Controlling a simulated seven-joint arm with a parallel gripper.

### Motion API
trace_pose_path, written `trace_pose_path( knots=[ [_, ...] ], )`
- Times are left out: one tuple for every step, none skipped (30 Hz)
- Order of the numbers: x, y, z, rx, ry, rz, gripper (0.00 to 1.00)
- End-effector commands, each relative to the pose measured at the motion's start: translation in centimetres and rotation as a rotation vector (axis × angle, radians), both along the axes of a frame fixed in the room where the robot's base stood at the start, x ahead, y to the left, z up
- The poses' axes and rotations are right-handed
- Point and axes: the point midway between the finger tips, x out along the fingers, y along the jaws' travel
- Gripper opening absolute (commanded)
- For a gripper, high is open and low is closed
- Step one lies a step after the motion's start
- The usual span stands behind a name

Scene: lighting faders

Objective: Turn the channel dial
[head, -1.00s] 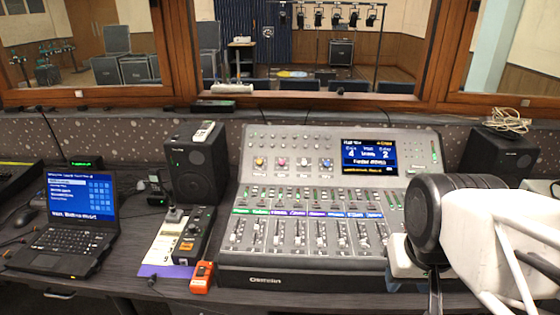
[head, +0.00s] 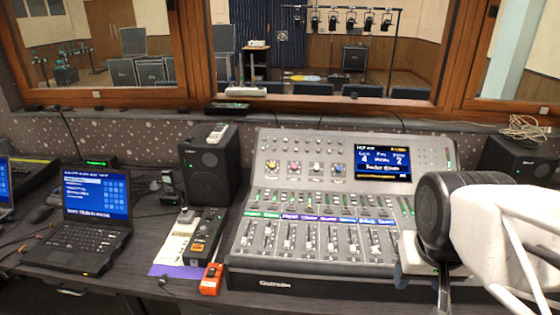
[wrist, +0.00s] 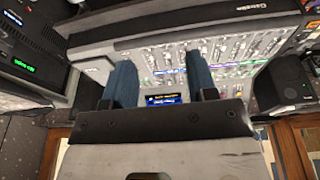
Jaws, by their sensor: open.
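The mixing console (head: 300,262) stands on the desk with a row of coloured round dials (head: 315,168) on its upper panel, left of a lit blue screen (head: 382,163). I cannot tell which dial is the channel dial. In the wrist view the console appears upside down, with its screen (wrist: 161,99) between my fingers. My gripper (wrist: 161,75) is open and empty, its two blue fingers apart. In the head view my arm is at the right, over the console's right end, and hides part of it. No contact with a dial shows.
A laptop (head: 88,230), a black speaker (head: 210,172), a small control box (head: 200,238) and an orange device (head: 211,278) stand left of the console. Another speaker (head: 508,152) is behind my arm at the right. A wooden-framed window runs behind the desk.

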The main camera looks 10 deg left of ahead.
Motion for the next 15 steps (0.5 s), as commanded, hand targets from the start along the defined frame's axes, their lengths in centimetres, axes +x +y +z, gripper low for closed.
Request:
trace_pose_path(
  knots=[
    [0.8, 0.0, 0.1, -0.007, -0.002, -0.003, 0.53],
    [1.4, 0.0, 0.3, -0.012, -0.007, -0.005, 0.53],
    [2.2, 0.0, 0.5, -0.021, -0.014, -0.008, 0.53],
    [2.8, 0.0, 0.6, -0.026, -0.016, -0.012, 0.53],
    [3.5, 0.0, 0.8, -0.033, -0.021, -0.015, 0.53],
    [4.5, 0.0, 1.0, -0.041, -0.03, -0.02, 0.53],
    [5.3, 0.1, 1.2, -0.049, -0.036, -0.023, 0.53],
    [6.0, 0.1, 1.3, -0.055, -0.042, -0.026, 0.53],
    [7.1, 0.2, 1.5, -0.064, -0.05, -0.03, 0.53],
    [8.0, 0.2, 1.7, -0.071, -0.059, -0.032, 0.53],
    [8.7, 0.3, 1.8, -0.076, -0.065, -0.035, 0.53],
    [9.8, 0.4, 1.9, -0.085, -0.073, -0.039, 0.53],
    [10.7, 0.5, 2.1, -0.09, -0.082, -0.041, 0.53],
    [11.5, 0.6, 2.1, -0.095, -0.088, -0.044, 0.53],
    [12.6, 0.8, 2.3, -0.103, -0.099, -0.045, 0.53]
  ],
)
